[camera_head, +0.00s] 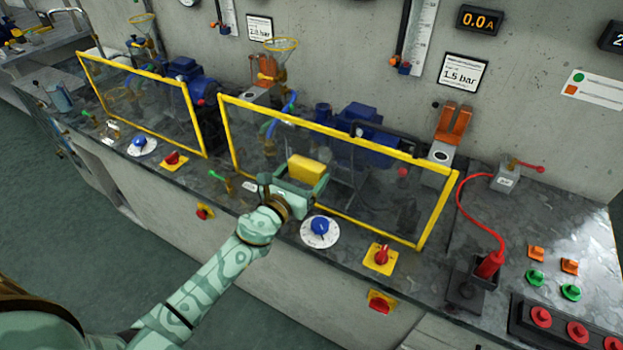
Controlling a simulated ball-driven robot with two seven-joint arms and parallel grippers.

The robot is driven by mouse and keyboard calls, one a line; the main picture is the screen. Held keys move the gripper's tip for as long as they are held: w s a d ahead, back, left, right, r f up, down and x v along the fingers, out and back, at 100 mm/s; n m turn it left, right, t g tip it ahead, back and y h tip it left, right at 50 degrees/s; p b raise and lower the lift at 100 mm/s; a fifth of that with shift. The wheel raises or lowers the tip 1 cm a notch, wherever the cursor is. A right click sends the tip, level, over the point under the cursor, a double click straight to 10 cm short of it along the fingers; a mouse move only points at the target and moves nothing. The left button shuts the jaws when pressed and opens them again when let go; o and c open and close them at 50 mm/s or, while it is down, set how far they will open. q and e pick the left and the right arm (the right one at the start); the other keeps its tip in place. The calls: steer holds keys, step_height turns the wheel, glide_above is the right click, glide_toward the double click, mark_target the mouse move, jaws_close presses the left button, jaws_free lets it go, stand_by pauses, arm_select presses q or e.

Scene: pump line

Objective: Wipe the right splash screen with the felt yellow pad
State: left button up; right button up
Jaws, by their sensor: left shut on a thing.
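The right splash screen (365,184) is a clear panel in a yellow frame, standing upright on the bench in the middle of the view. My left gripper (300,185) is shut on the yellow pad (307,170). It holds the pad in front of the left-centre part of this screen. I cannot tell whether the pad touches the panel. The gripper's fingers partly hide the pad's lower part. The left splash screen (140,98), also yellow-framed, stands further left. My right gripper is not in view.
A blue knob on a white dial (319,231) and a red switch on a yellow plate (381,257) sit in front of the right screen. Blue pumps (362,125) stand behind it. A red cable (470,212) and several buttons (541,317) are at the right.

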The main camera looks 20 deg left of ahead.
mark_target(288, 161)
arm_select(q)
steer(key=shift+w+a+b, duration=0.2)
steer(key=shift+a+b, duration=0.2)
steer(key=shift+a, duration=1.7)
steer(key=shift+a+b, duration=0.55)
steer(key=shift+a, duration=1.2)
step_height(288, 161, up, 3)
steer(key=p, duration=0.2)
steer(key=shift+w+p, duration=0.15)
steer(key=shift+p, duration=0.25)
steer(key=shift+d, duration=0.25)
steer(key=shift+s+d+f+p, duration=0.15)
steer(key=shift+d+p, duration=0.45)
steer(key=shift+d, duration=1.55)
steer(key=shift+s+d+p, duration=0.15)
steer(key=shift+d+p, duration=0.1)
steer(key=shift+d, duration=1.35)
steer(key=shift+s+d+p, duration=0.15)
steer(key=shift+d+p, duration=0.1)
steer(key=shift+d, duration=1.3)
steer(key=shift+w+a+b, duration=0.2)
steer(key=shift+a+b, duration=0.6)
steer(key=shift+a, duration=3)
steer(key=shift+w+a+f+b, duration=0.15)
steer(key=shift+a+b, duration=0.35)
steer(key=shift+a, duration=0.8)
steer(key=shift+w+a, duration=0.1)
steer(key=shift+a, duration=0.4)
steer(key=shift+r, duration=0.25)
